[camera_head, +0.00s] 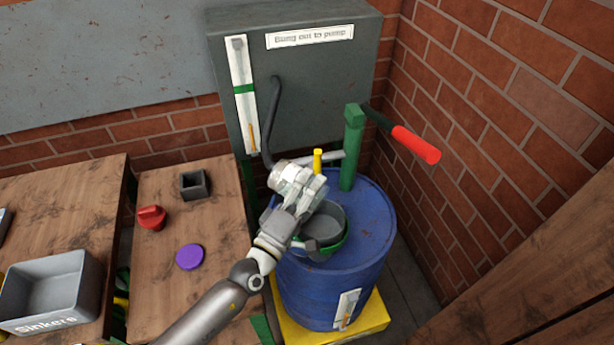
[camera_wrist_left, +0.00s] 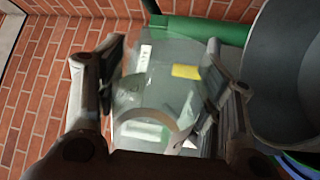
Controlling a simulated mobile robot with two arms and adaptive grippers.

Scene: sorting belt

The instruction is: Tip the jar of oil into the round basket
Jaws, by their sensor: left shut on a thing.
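A clear glass jar (camera_head: 283,177) is in my left gripper (camera_head: 302,188), above the blue drum's near-left side. In the left wrist view the see-through jar (camera_wrist_left: 150,75) lies between the two fingers of the gripper (camera_wrist_left: 160,85), with a yellow patch showing on or through it. The fingers partly hide the jar in the head view, and I cannot tell its oil level. The round grey basket (camera_head: 328,220), with a green ring around it, is on the drum just right of and below the gripper. The basket (camera_wrist_left: 280,75) fills the right side of the wrist view. My right gripper is out of view.
The blue drum (camera_head: 335,285) carries a green pump post (camera_head: 351,150) with a red handle (camera_head: 415,145) behind the basket. A grey cabinet (camera_head: 320,85) stands behind. The wooden table (camera_head: 190,215) at left holds a purple disc (camera_head: 190,257), red piece (camera_head: 151,217) and dark square cup (camera_head: 193,185).

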